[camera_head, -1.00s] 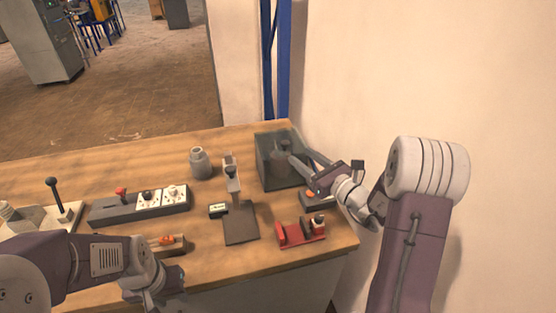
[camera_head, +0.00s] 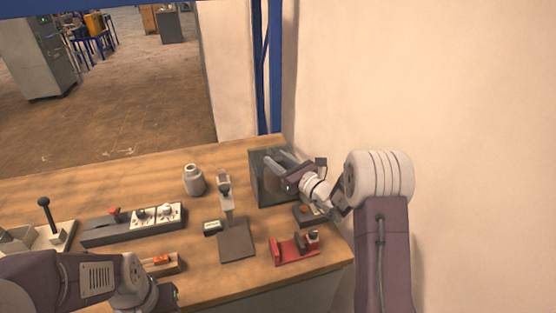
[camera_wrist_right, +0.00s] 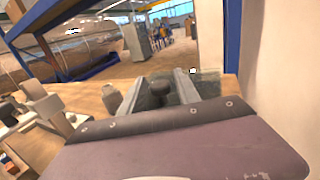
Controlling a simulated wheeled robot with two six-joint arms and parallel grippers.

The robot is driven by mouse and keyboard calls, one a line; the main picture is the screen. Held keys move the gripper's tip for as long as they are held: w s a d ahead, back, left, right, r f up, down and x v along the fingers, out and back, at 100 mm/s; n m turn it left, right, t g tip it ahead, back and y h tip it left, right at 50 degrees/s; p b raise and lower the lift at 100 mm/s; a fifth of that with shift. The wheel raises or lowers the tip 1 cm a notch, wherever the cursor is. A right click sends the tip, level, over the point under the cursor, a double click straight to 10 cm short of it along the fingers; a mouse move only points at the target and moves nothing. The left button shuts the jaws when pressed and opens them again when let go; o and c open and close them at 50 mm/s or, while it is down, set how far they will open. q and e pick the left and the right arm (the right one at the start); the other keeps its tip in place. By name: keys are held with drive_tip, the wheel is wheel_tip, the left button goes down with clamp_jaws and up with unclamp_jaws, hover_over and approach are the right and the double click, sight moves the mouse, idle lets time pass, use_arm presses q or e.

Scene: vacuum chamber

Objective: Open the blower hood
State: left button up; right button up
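The blower hood (camera_head: 262,188) is a dark, see-through box at the back right of the table, beside the wall. My right gripper (camera_head: 275,161) reaches over its top from the right. In the right wrist view, a dark round knob (camera_wrist_right: 158,90) sits between the two fingers of my right gripper (camera_wrist_right: 160,84). The fingers stand apart, with gaps visible beside the knob. A glassy part of the hood (camera_wrist_right: 208,82) shows behind the right finger. My left gripper (camera_head: 168,300) is low at the bottom edge, mostly cut off, so its fingers cannot be read.
A grey jar (camera_head: 193,181), a stand with a dark base (camera_head: 237,240), a socket strip (camera_head: 135,224) and a red fixture (camera_head: 294,249) stand on the wooden table (camera_head: 130,185). The wall closes off the right.

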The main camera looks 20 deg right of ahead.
clamp_jaws()
idle(1.2)
